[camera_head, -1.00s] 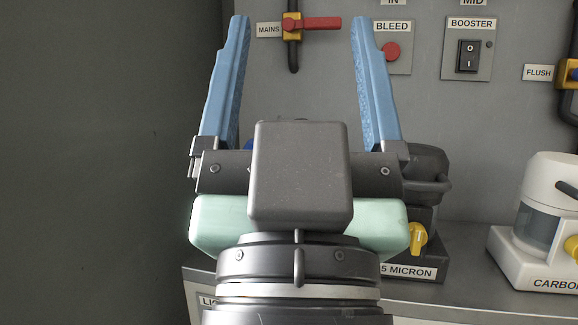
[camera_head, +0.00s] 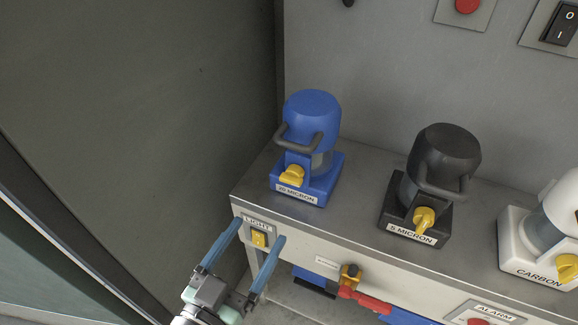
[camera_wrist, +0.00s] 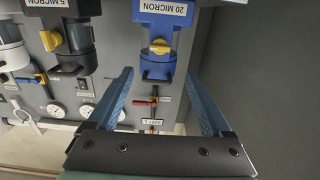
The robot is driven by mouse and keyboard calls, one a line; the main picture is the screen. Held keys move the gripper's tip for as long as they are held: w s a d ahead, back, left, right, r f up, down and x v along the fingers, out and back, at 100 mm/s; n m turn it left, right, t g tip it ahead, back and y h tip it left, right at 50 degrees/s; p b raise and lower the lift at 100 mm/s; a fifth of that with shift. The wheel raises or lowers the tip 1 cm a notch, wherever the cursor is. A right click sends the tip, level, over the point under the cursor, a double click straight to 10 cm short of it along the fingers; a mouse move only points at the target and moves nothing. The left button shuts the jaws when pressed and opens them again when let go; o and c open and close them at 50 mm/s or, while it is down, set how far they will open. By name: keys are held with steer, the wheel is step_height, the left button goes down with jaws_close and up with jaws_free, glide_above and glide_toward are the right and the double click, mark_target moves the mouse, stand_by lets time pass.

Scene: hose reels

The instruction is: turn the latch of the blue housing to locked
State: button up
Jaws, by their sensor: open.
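The blue housing (camera_head: 313,118) stands upright on the bench's left end, on a blue base labelled 20 MICRON. It also shows at the top of the wrist view (camera_wrist: 156,29), upside down. Its yellow latch (camera_head: 292,175) is on the front of the base, and its handle appears to lie sideways; the latch also shows in the wrist view (camera_wrist: 160,46). My gripper (camera_head: 257,230) is open and empty, its blue fingers apart, below and in front of the housing. In the wrist view the latch lies beyond the gap between the fingertips (camera_wrist: 159,76). Nothing touches it.
A dark 5 MICRON housing (camera_head: 446,152) and a white CARBON housing (camera_head: 548,230) stand to the right, each with a yellow latch. A yellow LIGHT switch (camera_head: 259,238) is on the bench front near my fingers. A red-handled valve (camera_head: 364,300) sits lower right. A dark wall is left.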

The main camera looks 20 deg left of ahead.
mark_target(289, 182)
steer(key=w, duration=0.4)
steer(key=w+p, duration=0.1)
steer(key=w, duration=0.3)
steer(key=w+p, duration=0.1)
steer(key=w, duration=0.4)
steer(key=shift+d, duration=0.25)
jaws_close()
